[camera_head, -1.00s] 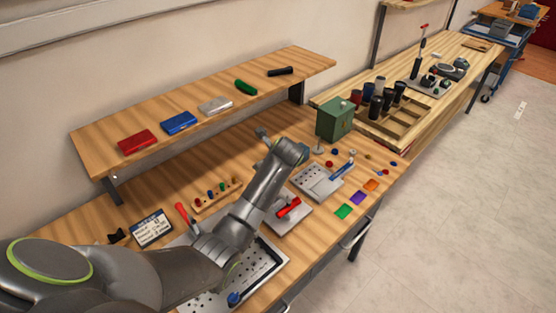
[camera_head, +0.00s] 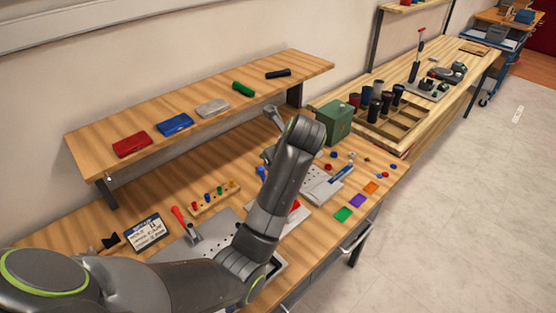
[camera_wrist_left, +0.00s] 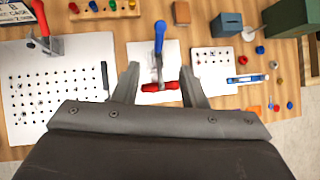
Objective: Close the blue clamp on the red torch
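The red torch (camera_wrist_left: 160,86) lies across a white plate (camera_wrist_left: 146,96) in the left wrist view; in the head view, part of the torch (camera_head: 295,205) shows beside my forearm. The blue clamp (camera_wrist_left: 159,38) stands at that plate, its blue handle pointing away from the gripper and its grey body reaching toward the torch. In the head view, only a bit of the blue handle (camera_head: 262,174) shows. My left gripper (camera_wrist_left: 159,68) is open above them, one finger on each side of the clamp and torch, apparently touching neither. My right gripper is in neither view.
A red-handled clamp (camera_wrist_left: 40,28) stands on a perforated plate (camera_wrist_left: 55,85) to the left. Another perforated plate (camera_wrist_left: 212,62) with a blue-and-white tool (camera_wrist_left: 247,78) is to the right. A green box (camera_head: 335,122) stands behind. A shelf (camera_head: 215,130) overhangs the bench's back.

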